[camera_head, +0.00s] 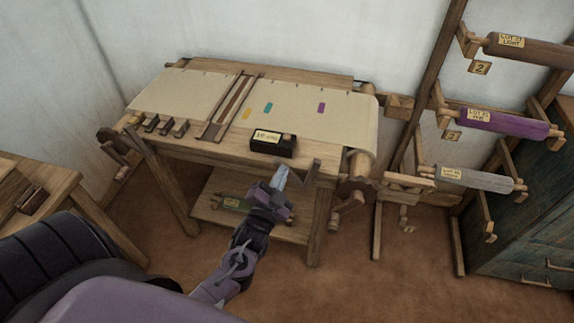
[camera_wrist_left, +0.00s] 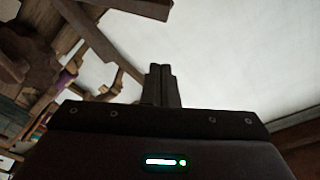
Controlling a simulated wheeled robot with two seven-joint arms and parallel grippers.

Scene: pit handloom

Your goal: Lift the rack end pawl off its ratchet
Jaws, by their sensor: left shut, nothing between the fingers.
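My left gripper (camera_head: 281,176) is in front of the loom's front edge, its pale fingertips together and empty. In the left wrist view the closed fingers (camera_wrist_left: 162,84) point up toward the pale wall. A brown toothed wheel (camera_head: 357,188), which looks like the ratchet, sits at the loom's right end below the cloth roll, to the right of my gripper and apart from it. A small wooden lever (camera_head: 312,170) stands at the front edge between them; I cannot tell whether it is the pawl. The pawl's contact with the teeth is too small to make out. My right gripper is out of view.
A black labelled box (camera_head: 273,143) stands on the loom (camera_head: 205,149) near the front edge. A rack with purple (camera_head: 492,120) and grey (camera_head: 472,179) rolls stands at the right, before a green cabinet (camera_head: 530,225). A side table (camera_head: 62,190) is at the left. The floor between is clear.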

